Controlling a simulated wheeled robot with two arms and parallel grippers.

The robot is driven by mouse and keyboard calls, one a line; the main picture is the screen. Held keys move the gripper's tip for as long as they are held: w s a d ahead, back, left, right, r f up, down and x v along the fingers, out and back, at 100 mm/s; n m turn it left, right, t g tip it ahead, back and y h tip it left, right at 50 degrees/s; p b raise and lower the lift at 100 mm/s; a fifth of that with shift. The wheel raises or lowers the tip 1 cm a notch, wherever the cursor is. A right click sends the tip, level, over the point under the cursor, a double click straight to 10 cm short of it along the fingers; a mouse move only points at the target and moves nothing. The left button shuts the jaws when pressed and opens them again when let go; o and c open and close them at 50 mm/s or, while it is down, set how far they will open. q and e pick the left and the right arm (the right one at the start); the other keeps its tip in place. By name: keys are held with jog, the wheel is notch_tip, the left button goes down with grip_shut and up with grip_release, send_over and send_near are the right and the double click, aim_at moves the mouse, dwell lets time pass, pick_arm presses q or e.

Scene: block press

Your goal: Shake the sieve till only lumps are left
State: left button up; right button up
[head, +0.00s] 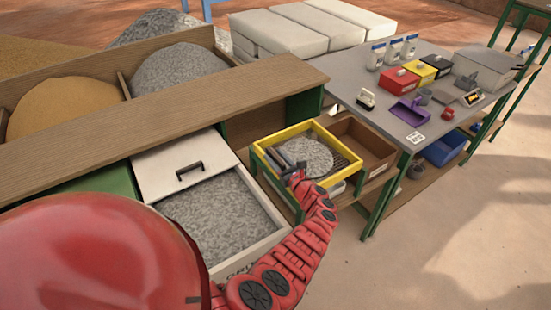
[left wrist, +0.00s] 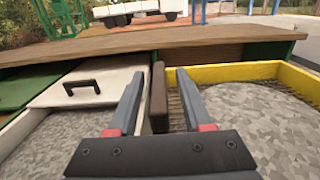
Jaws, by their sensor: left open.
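The sieve, a yellow frame (head: 340,142) with a dark wire mesh, stands right of the bins in the head view. A round heap of grey material (head: 306,156) lies on its mesh, leaving bare mesh around it. Single lumps cannot be told apart from the rest. The left wrist view shows the yellow frame (left wrist: 235,72) and grey heap (left wrist: 255,115) at the right. My left gripper (head: 291,168) is at the sieve's near left side. Its fingers (left wrist: 160,78) are open, with a dark brown handle (left wrist: 158,108) between them. My right gripper is not in view.
A white-lidded bin (head: 182,165) of grey grit lies left of the sieve. A brown tray (head: 372,150) sits right of it. A grey table (head: 400,118) holds boxes, bottles and a purple scoop (head: 408,112). A wooden ledge (head: 150,115) runs behind the bin.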

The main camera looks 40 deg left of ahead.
pick_arm(q)
grip_shut()
dwell(1.4)
